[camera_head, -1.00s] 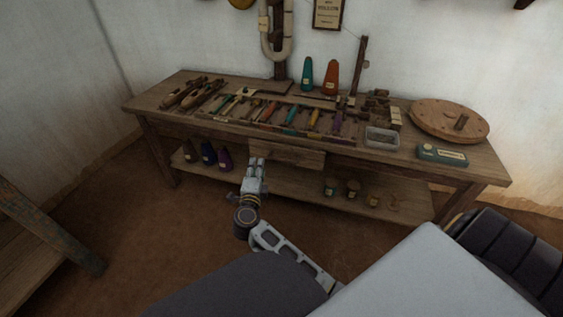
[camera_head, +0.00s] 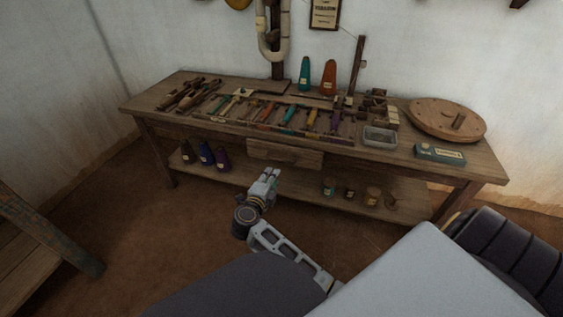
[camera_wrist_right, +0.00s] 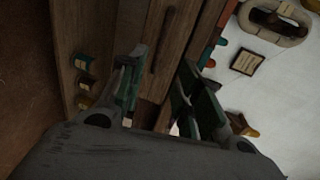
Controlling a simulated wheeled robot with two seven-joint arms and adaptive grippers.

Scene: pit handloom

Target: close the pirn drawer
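The pirn drawer (camera_head: 270,149) is a brown wooden box front under the front edge of the workbench, at the middle. Its front sits close under the tabletop; I cannot tell whether a small gap is left. In the right wrist view the dark bar handle (camera_wrist_right: 162,40) runs along the drawer front. My right gripper (camera_head: 271,174) is in front of and below the drawer, apart from it. In the right wrist view its two fingers (camera_wrist_right: 160,88) are spread, with nothing between them. My left gripper is not in view.
The workbench top (camera_head: 150,98) holds a tray of several coloured pirns, a metal tin (camera_head: 380,137), a teal box (camera_head: 440,154) and a round wooden disc (camera_head: 430,117). The floor before the bench is clear.

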